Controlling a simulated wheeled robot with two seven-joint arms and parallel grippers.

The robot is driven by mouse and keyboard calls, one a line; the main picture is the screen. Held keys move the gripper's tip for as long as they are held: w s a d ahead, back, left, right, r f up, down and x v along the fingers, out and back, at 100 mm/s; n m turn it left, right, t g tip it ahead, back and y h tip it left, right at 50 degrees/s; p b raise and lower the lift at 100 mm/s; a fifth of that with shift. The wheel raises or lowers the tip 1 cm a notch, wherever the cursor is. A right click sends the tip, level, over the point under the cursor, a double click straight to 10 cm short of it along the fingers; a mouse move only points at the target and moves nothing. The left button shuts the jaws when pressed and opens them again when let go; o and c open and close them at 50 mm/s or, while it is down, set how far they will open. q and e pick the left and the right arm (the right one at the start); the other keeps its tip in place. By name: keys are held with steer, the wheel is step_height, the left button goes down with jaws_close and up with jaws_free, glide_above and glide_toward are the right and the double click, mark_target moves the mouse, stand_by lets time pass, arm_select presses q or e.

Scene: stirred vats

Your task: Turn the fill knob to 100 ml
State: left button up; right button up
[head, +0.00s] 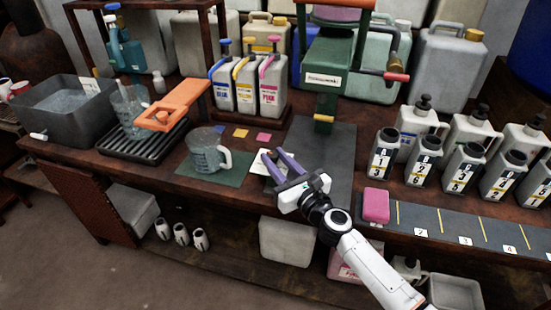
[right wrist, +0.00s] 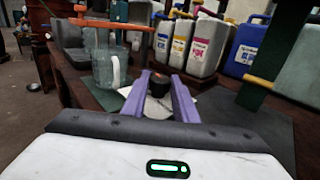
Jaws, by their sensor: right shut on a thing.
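My right gripper (head: 271,161) is over the bench, right of the glass measuring jug (head: 208,155). My left gripper is not in view.
Blue, yellow and pink pump bottles (head: 246,88) stand behind the gripper. A green press-like stand (head: 328,75) is at the back right. A pink block (head: 376,205) and several numbered bottles (head: 421,160) are to the right. An orange paddle (head: 178,103) is over a black rack.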

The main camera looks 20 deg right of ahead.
steer(key=o, duration=1.1)
steer(key=shift+c, duration=0.2)
steer(key=shift+s, duration=0.1)
steer(key=v, duration=1)
